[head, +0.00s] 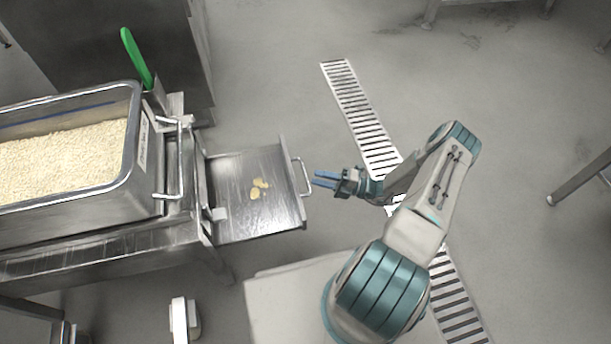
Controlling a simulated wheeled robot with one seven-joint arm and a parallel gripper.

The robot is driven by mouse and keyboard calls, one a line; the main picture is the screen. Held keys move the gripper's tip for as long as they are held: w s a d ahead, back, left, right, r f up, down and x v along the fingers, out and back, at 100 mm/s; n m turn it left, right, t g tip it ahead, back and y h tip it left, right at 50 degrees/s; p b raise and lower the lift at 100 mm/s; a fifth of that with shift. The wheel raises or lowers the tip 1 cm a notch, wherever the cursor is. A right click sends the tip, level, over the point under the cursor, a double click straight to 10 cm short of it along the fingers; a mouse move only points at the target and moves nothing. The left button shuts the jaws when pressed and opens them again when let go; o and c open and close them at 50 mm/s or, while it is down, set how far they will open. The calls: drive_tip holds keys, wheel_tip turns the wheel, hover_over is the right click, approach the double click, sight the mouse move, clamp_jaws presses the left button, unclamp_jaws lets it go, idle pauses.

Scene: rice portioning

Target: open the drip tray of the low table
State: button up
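The drip tray (235,175) is a shallow metal tray that sticks out from the right end of the low table (110,238). Its bar handle (302,177) is on its right edge. A few pale yellowish pieces (257,188) lie on the tray floor. My gripper (316,180) is just right of the handle, with its blue fingers pointing left at it. The fingers look apart from the handle, with a small gap. From this height I cannot tell how far the fingers are spread.
A slotted floor drain (352,100) runs under my arm. A table leg (580,178) is at the right. Floor beyond the tray is clear.

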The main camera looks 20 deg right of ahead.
sight(306, 174)
drive_tip(key=shift+b+x, duration=0.4)
drive_tip(key=shift+x, duration=2.25)
clamp_jaws()
